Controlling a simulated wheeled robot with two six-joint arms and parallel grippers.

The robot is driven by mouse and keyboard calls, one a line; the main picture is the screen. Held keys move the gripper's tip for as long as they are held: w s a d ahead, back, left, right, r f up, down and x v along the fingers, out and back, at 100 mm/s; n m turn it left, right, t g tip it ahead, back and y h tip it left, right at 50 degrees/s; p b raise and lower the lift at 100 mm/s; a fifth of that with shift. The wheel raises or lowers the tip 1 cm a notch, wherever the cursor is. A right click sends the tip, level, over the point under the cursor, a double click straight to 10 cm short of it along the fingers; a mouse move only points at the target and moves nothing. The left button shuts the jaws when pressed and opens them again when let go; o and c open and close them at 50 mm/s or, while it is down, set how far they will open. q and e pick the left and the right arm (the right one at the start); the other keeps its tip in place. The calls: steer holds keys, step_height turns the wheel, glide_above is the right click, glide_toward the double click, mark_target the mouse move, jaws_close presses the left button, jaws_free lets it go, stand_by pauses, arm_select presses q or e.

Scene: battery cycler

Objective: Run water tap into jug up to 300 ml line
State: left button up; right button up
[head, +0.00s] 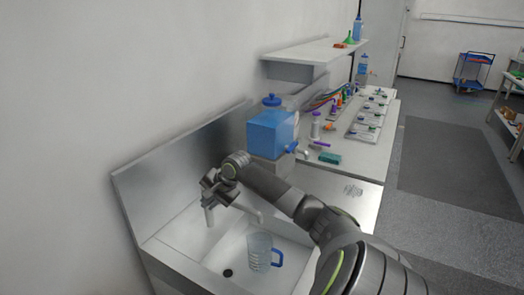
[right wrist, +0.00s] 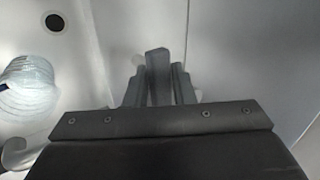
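A clear jug (head: 258,254) with a blue handle stands upright in the steel sink, roughly below the end of the tap's spout. The tap (head: 209,215) rises at the back of the sink. My right gripper (head: 211,190) is at the top of the tap and hides part of it. In the right wrist view its fingers (right wrist: 158,88) lie on both sides of a grey bar, the tap lever (right wrist: 158,68), and seem closed on it. The jug (right wrist: 28,88) also shows there at the left edge. No water stream or water level can be made out. My left gripper is out of view.
The sink's drain hole (head: 228,273) is left of the jug. A blue container (head: 271,132) with a spigot stands behind the sink. A bench (head: 345,160) with bottles and small devices runs beyond it, under a wall shelf (head: 315,50).

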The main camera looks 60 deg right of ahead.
steer(key=shift+s+d+r+n+y+p, duration=0.15)
steer(key=shift+s+n+y, duration=0.1)
steer(key=shift+n, duration=0.15)
steer(key=shift+s+d+n+y+p, duration=0.15)
steer(key=shift+n+y, duration=0.1)
steer(key=shift+n, duration=0.15)
steer(key=shift+s+d+n+g+y, duration=0.15)
steer(key=shift+s+n+g+y, duration=0.3)
steer(key=shift+n, duration=0.55)
steer(key=shift+s+d+n+g+y, duration=0.1)
steer(key=shift+s+n+g+y, duration=0.2)
steer(key=shift+n+y, duration=0.5)
steer(key=shift+h, duration=0.25)
steer(key=shift+f+n, duration=0.2)
steer(key=shift+n, duration=0.1)
steer(key=n+b, duration=0.1)
steer(key=s+d+n+g+y+b, duration=0.1)
steer(key=n, duration=0.1)
steer(key=d+n+g+y+b, duration=0.1)
steer(key=n, duration=0.1)
steer(key=shift+s+g, duration=0.25)
steer(key=shift+s, duration=0.05)
steer(key=shift+r, duration=0.1)
stand_by(3.9)
